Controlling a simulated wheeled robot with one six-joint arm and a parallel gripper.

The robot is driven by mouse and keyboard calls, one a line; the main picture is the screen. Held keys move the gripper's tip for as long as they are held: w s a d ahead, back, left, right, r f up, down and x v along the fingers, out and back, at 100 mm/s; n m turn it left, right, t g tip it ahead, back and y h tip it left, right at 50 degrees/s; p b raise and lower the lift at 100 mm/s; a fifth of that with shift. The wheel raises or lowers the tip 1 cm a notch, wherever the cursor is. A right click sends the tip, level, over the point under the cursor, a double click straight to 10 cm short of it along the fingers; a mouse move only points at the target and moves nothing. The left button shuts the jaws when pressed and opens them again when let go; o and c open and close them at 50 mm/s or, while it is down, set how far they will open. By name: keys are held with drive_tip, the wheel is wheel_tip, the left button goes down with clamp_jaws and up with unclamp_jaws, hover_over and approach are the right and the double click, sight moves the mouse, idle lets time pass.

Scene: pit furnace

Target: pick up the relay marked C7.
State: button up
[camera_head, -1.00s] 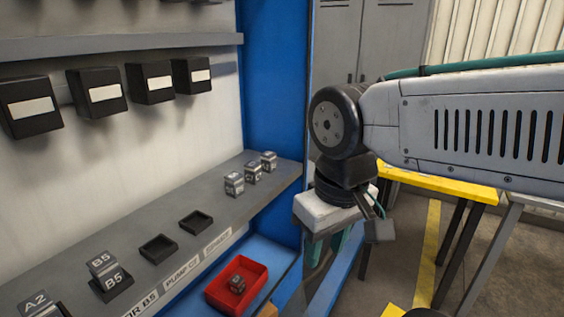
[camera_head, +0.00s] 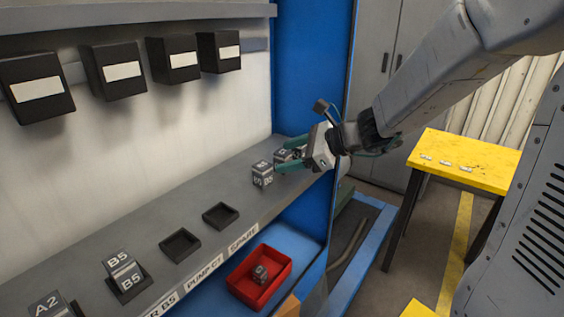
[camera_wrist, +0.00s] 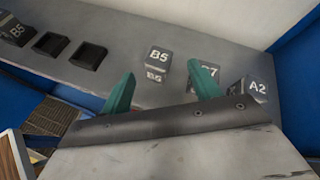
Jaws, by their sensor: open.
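The relay marked C7 (camera_wrist: 208,72) is a small dark grey block with a pale mark. It stands on the grey shelf in a row between a B5 relay (camera_wrist: 157,62) and an A2 relay (camera_wrist: 256,88). In the wrist view my right finger covers part of C7, and B5 shows between the fingers. My gripper (camera_wrist: 161,72) is open and empty, its teal fingers pointing at the row. In the head view my gripper (camera_head: 284,155) is at the row's far end, beside the near B5 relay (camera_head: 262,174), and partly hides the other relays. I see no clear contact.
Two empty black sockets (camera_head: 220,215) and another B5 relay (camera_head: 124,270) in a socket are nearer on the shelf (camera_head: 190,197). A red bin (camera_head: 282,284) below holds one relay. Black boxes hang above. A blue panel (camera_head: 312,75) bounds the far end.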

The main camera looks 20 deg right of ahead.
sight(278, 154)
drive_tip(key=w+d+f+m+t, duration=0.1)
drive_tip(key=m, duration=0.1)
drive_tip(key=w+d+m+h, duration=0.1)
drive_tip(key=w+d, duration=0.1)
drive_tip(key=w+d+f+m+t, duration=0.1)
drive_tip(key=w+d+m, duration=0.1)
drive_tip(key=shift+w+f+m+t, duration=0.15)
drive_tip(key=shift+f+m+t, duration=0.15)
drive_tip(key=shift+w+f+h, duration=0.15)
drive_tip(key=shift+w+h, duration=0.15)
drive_tip(key=shift+w, duration=0.05)
drive_tip(key=x, duration=0.7)
drive_tip(key=shift+s+a, duration=0.15)
drive_tip(key=shift+a, duration=0.3)
drive_tip(key=c, duration=1.1)
